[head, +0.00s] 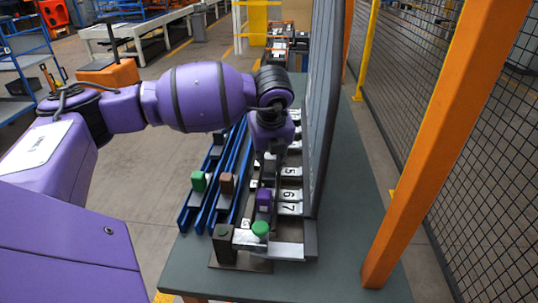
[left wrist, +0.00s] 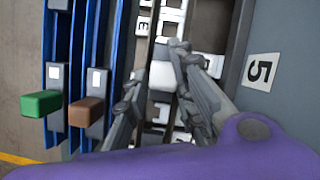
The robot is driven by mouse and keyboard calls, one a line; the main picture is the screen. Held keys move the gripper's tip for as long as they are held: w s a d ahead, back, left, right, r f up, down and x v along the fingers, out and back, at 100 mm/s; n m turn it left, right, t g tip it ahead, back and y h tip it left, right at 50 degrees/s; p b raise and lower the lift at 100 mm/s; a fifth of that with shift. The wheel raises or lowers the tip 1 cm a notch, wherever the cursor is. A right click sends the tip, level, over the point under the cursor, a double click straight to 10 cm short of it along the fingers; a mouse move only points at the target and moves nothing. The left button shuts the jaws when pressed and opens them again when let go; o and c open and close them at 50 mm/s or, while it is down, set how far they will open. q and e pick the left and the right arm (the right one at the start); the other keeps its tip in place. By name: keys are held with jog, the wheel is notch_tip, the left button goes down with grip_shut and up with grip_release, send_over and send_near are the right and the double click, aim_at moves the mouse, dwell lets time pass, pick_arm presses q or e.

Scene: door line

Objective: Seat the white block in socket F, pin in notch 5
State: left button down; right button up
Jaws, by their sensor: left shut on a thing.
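My left gripper (head: 270,160) reaches down over the row of sockets beside the tall grey panel. In the left wrist view the gripper (left wrist: 160,68) is shut on the white block (left wrist: 162,76), one finger on each side. The block is over the socket strip; I cannot tell whether it touches a socket. Its pin and the notch are too small to make out. The gripper hides the block in the head view. Number plates 5 (head: 290,171), 6 (head: 290,195) and 7 (head: 289,209) line the strip. The letter of the socket below is not clear. My right gripper is not in view.
A green block (head: 198,181) and a brown block (head: 227,183) stand on blue rails at left. The panel (head: 326,100) rises close on the right.

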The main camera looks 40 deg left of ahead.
pick_arm(q)
jog(key=c, duration=1.4)
grip_release()
jog(key=v, duration=1.2)
jog(key=shift+a+r, duration=0.1)
